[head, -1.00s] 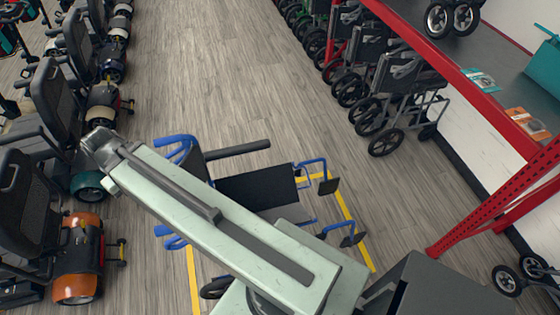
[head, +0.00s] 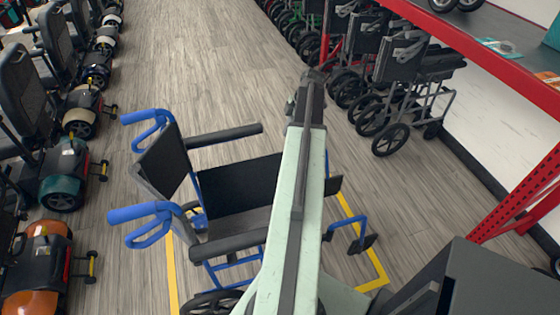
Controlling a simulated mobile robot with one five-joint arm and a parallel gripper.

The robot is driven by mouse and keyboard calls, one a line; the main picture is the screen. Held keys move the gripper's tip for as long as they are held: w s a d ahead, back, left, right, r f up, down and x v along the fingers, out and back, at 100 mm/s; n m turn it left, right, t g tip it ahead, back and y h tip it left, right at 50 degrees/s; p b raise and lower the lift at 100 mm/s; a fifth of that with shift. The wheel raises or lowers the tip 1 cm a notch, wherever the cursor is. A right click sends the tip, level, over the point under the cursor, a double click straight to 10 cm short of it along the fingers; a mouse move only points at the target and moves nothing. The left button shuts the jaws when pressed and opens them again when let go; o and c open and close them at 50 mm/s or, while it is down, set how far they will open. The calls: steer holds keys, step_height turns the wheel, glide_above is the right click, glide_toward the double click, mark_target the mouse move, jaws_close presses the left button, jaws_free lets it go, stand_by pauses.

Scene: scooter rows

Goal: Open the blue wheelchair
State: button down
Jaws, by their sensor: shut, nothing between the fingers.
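The blue wheelchair (head: 237,190) stands in the middle of the floor with its push handles to the left and its footplates to the right. Its black backrest (head: 164,165), seat and two armrests are spread apart, so it looks unfolded. My arm passes in front of its right part and hides part of the seat front, the frame and a wheel. My gripper (head: 312,78) is at the far end of the arm, shut and empty, beyond the wheelchair and apart from it.
Yellow floor tape (head: 172,275) borders the wheelchair. Mobility scooters (head: 62,180) line the left. Folded dark wheelchairs (head: 405,85) line the right, by a red rack (head: 490,55) and its red post (head: 520,195). The aisle floor (head: 200,60) beyond is clear.

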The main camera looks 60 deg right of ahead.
steer(key=b, duration=1)
glide_above(277, 155)
steer(key=s, duration=0.3)
steer(key=f, duration=1)
steer(key=shift+w+a+f, duration=0.2)
steer(key=shift+a+f, duration=0.05)
steer(key=shift+f, duration=0.1)
steer(key=f+b, duration=0.1)
steer(key=w+d+f+b, duration=0.1)
steer(key=shift+f+b, duration=0.2)
steer(key=shift+b, duration=0.15)
steer(key=shift+w+f, duration=0.1)
steer(key=shift+w, duration=0.05)
steer(key=w+d+f+g+y+b, duration=0.1)
steer(key=w+d+f+b, duration=0.2)
steer(key=w+f+b, duration=0.1)
steer(key=shift+d+f+b, duration=0.3)
steer(key=shift+f+b, duration=0.25)
steer(key=shift+f, duration=0.05)
steer(key=shift+r, duration=0.1)
